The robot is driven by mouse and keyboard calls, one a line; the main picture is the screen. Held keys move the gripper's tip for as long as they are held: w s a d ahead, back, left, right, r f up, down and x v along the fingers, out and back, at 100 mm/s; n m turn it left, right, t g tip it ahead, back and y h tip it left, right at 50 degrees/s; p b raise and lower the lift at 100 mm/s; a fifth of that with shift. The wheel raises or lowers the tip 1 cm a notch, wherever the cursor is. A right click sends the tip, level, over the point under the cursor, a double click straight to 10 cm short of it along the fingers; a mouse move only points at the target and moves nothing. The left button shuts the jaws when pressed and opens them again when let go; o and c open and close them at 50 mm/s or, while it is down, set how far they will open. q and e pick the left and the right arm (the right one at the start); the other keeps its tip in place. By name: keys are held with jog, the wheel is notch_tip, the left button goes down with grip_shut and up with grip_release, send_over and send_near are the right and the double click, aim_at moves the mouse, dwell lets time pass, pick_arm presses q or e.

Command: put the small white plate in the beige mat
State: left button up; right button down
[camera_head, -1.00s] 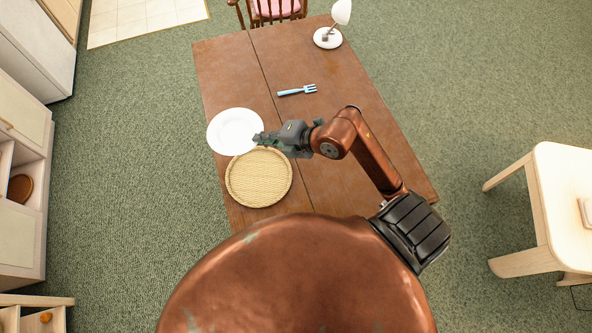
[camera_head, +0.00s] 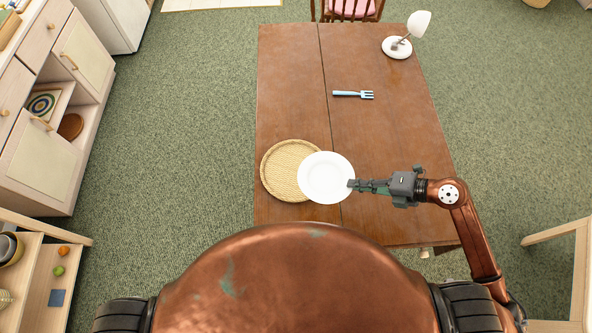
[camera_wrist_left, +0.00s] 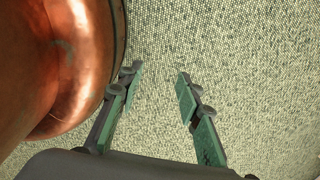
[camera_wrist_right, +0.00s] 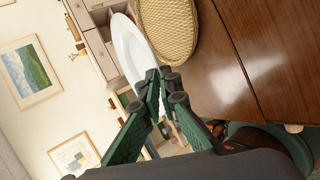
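The small white plate (camera_head: 326,178) is at the near left part of the table in the head view, covering the right part of the round beige woven mat (camera_head: 279,171). My right gripper (camera_head: 356,185) is shut on the plate's right rim. In the right wrist view the plate (camera_wrist_right: 130,45) stands out from the closed fingertips (camera_wrist_right: 160,76), beside the mat (camera_wrist_right: 168,28), and seems held above the table. My left gripper (camera_wrist_left: 157,72) is open and empty over the green carpet in the left wrist view. It is not seen in the head view.
A chair (camera_head: 348,8) stands at the far edge. Shelves (camera_head: 50,110) are at the left, and a light table (camera_head: 565,240) at the right.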

aim_at(338, 172)
jog(key=shift+f, duration=0.25)
jog(key=w+a+f, duration=0.1)
jog(key=w+a, duration=0.1)
jog(key=w+a+f, duration=0.1)
jog(key=w+a, duration=0.1)
jog(key=w+a+f+b, duration=0.1)
jog(key=w+a+f, duration=0.1)
jog(key=shift+w+a, duration=0.2)
jog(key=shift+w, duration=0.2)
jog(key=f, duration=0.1)
jog(key=w+a+f, duration=0.1)
jog(key=w+a+f+b, duration=0.1)
jog(key=f, duration=0.1)
jog(key=shift+w, duration=0.1)
jog(key=shift+w+a+f, duration=0.35)
jog(key=shift+w+f, duration=0.05)
jog(key=shift+f, duration=0.2)
notch_tip(338, 172, down, 4)
jog(key=shift+w+a+r+b, duration=0.1)
jog(key=shift+r+b, duration=0.15)
jog(key=shift+b, duration=0.5)
pick_arm(q)
notch_tip(338, 172, down, 3)
jog(key=shift+s+a+f, duration=0.15)
jog(key=shift+f, duration=0.05)
pick_arm(e)
jog(key=c, duration=2.4)
grip_release()
jog(key=shift+f, duration=0.1)
